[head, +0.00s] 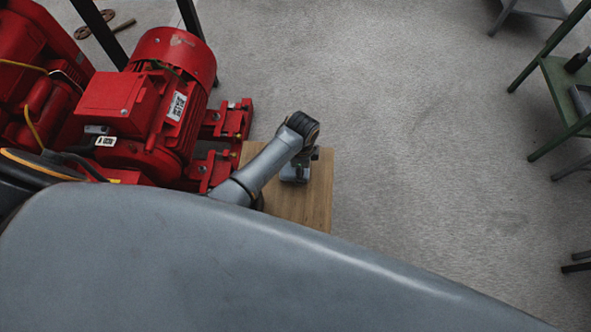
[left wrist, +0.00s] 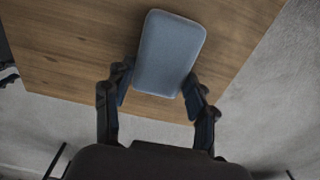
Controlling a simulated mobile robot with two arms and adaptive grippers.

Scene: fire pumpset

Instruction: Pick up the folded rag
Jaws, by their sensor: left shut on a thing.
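The folded rag (left wrist: 170,52) is a grey-blue rounded block in the left wrist view. It lies between the two fingers of my left gripper (left wrist: 158,95), which is shut on it, with one finger along each side. The wooden top (left wrist: 80,45) shows behind and below the rag; I cannot tell whether the rag touches it. In the head view my left gripper (head: 296,173) is over the wooden top (head: 312,205), and the rag is mostly hidden under the wrist. My right gripper is not in either view.
A red pump motor (head: 150,105) on a red base stands directly left of the wooden top. Green metal shelving (head: 560,85) stands at the far right. The grey floor (head: 420,130) between them is clear.

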